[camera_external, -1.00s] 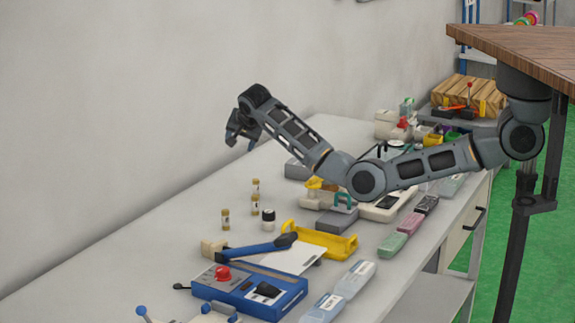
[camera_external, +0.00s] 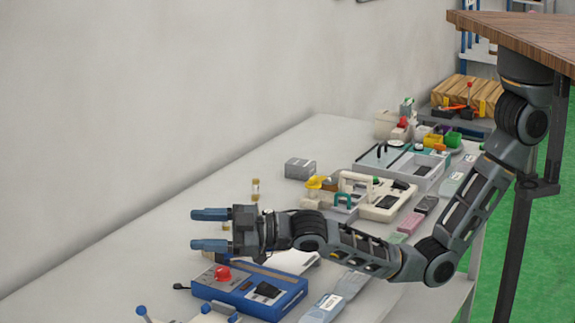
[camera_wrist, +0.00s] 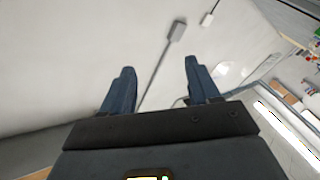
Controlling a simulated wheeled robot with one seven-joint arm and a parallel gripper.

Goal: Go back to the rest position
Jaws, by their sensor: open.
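My gripper (camera_external: 208,230) is above the near-left part of the bench in the external view. Its two blue fingers point left and stand apart with nothing between them. The fingers also show apart in the wrist view (camera_wrist: 158,85), facing the pale wall. My arm reaches from the upper right, bends low at the elbow near the bench's front side, and runs left to the gripper. The gripper and forearm hide part of the bench behind them.
A blue box with a red button (camera_external: 250,289) lies just below my gripper. A small vial (camera_external: 255,189) stands behind it. A cream device (camera_external: 385,203), a grey block (camera_external: 300,168) and coloured bins (camera_external: 433,141) are farther back. The bench's left side (camera_external: 110,262) is clear.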

